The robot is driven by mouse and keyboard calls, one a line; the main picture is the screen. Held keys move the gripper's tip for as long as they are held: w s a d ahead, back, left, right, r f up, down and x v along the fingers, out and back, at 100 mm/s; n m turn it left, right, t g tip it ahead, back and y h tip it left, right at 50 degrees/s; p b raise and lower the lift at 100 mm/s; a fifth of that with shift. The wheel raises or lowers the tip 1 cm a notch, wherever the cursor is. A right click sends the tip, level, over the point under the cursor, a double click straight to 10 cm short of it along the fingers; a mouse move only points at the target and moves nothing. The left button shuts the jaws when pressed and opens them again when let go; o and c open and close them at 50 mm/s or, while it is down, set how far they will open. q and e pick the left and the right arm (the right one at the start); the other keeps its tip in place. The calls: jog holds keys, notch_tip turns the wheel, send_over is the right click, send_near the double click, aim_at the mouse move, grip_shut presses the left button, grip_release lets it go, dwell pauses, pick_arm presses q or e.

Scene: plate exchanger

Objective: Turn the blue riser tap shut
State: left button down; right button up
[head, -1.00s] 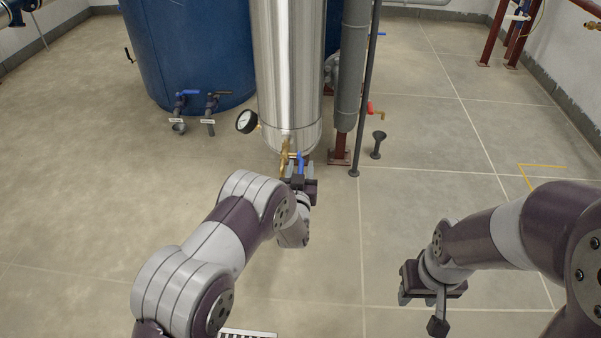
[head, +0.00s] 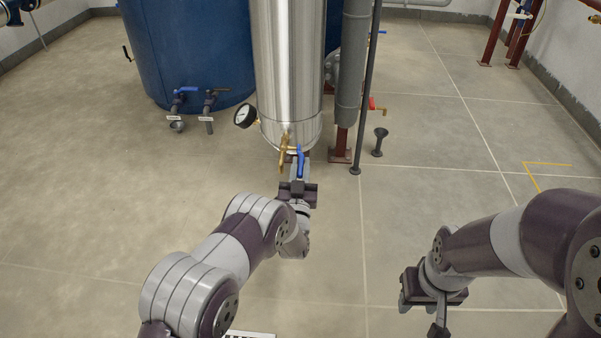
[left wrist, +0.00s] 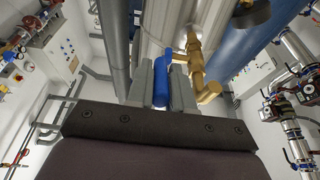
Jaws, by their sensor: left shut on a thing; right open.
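The blue tap handle (head: 300,160) is on a brass valve (head: 284,152) at the foot of the shiny steel cylinder (head: 287,75). My left gripper (head: 298,182) is shut on the blue handle and reaches it from the near side. In the left wrist view the blue handle (left wrist: 161,82) stands between the two grey fingers, beside the brass valve body (left wrist: 196,65). The handle's contact with each finger is partly hidden. My right gripper (head: 430,298) is open and empty, low over the floor at the right.
A dial gauge (head: 245,115) sticks out left of the cylinder. A blue tank (head: 190,50) with two small taps stands behind. A thin dark pipe (head: 366,95), a red-handled tap (head: 374,105) and a floor funnel (head: 380,140) are to the right. The near floor is clear.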

pick_arm(q)
jog(key=shift+w+f+t, duration=0.2)
jog(key=shift+f+t, duration=0.3)
jog(key=shift+t, duration=0.35)
jog(key=shift+w+f+t, duration=0.15)
jog(key=shift+f+t, duration=0.3)
jog(key=shift+t, duration=0.4)
jog(key=c, duration=1.1)
grip_release()
